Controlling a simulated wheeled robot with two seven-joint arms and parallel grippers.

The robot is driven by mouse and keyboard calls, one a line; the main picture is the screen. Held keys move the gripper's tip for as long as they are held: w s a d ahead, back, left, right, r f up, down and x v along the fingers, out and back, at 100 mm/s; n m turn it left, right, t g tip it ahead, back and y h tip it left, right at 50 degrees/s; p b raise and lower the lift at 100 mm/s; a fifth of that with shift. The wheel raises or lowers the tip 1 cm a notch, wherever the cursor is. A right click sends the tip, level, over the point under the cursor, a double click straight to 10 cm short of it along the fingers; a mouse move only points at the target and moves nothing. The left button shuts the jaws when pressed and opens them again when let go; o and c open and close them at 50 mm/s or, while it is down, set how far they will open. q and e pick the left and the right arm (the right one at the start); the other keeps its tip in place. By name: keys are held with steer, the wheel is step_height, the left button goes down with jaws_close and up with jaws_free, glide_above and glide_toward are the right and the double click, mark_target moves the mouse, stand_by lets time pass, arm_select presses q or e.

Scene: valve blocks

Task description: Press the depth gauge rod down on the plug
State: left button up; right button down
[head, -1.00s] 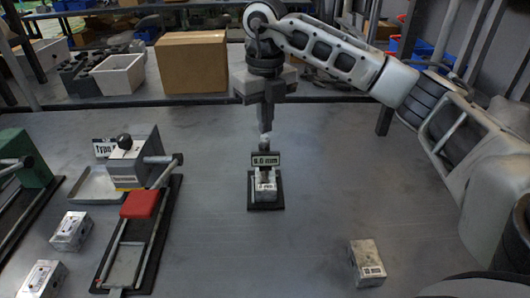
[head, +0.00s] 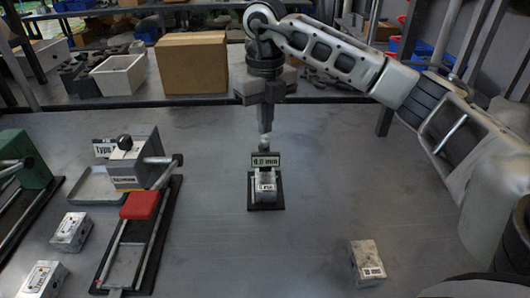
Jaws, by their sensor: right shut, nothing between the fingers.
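The depth gauge (head: 265,160) stands in the middle of the table, with a small display reading a value in mm that is hard to make out. Below the display a metal block with a label, seemingly the plug (head: 265,186), sits on a black base plate (head: 267,206). My right gripper (head: 265,132) points straight down above the gauge, its fingers shut and empty. Its tips are at or just above the top of the gauge rod (head: 265,143); I cannot tell whether they touch. My left gripper is not in view.
A fixture with a red block (head: 141,205) and a grey box fixture with a black knob (head: 134,172) stand at left. Loose metal blocks lie at left (head: 72,232) and at lower right (head: 367,262). A cardboard box (head: 194,62) is behind.

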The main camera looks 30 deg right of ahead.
mark_target(265, 140)
stand_by(0.6)
steer(key=shift+f+b, duration=0.55)
steer(key=shift+f, duration=0.3)
stand_by(0.3)
steer(key=shift+f+b, duration=0.35)
steer(key=shift+f, duration=0.2)
stand_by(0.4)
steer(key=shift+f, duration=0.1)
stand_by(0.4)
steer(key=shift+r+p, duration=1.2)
steer(key=shift+r, duration=0.3)
